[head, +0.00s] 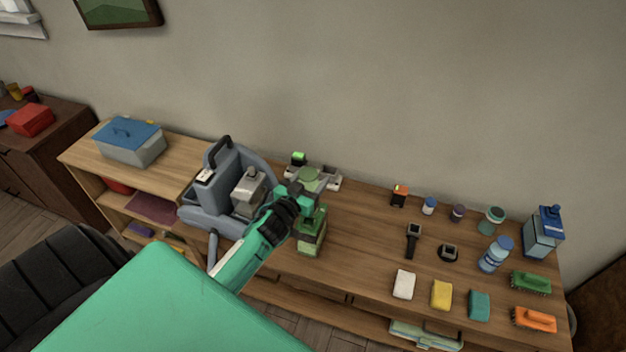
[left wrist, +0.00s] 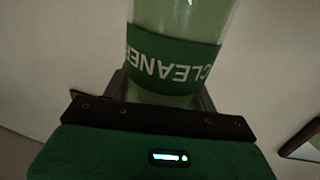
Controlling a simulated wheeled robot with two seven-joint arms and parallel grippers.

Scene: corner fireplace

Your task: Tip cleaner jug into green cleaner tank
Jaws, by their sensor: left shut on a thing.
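My left gripper (head: 300,190) is shut on the cleaner jug (left wrist: 180,50). In the left wrist view the jug is translucent green with a dark green band reading "CLEANER", upside down in the picture. The green cleaner tank (head: 312,238) appears to be the green block standing on the bench just below the gripper. Its opening is hidden or too small to tell, and I see no liquid flowing. My right gripper is not in view.
A grey-blue cleaning machine (head: 225,165) with a grey tank (head: 247,195) stands left of the gripper. A white device (head: 330,182) lies behind. Bottles, sponges and brushes (head: 530,282) cover the bench's right side.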

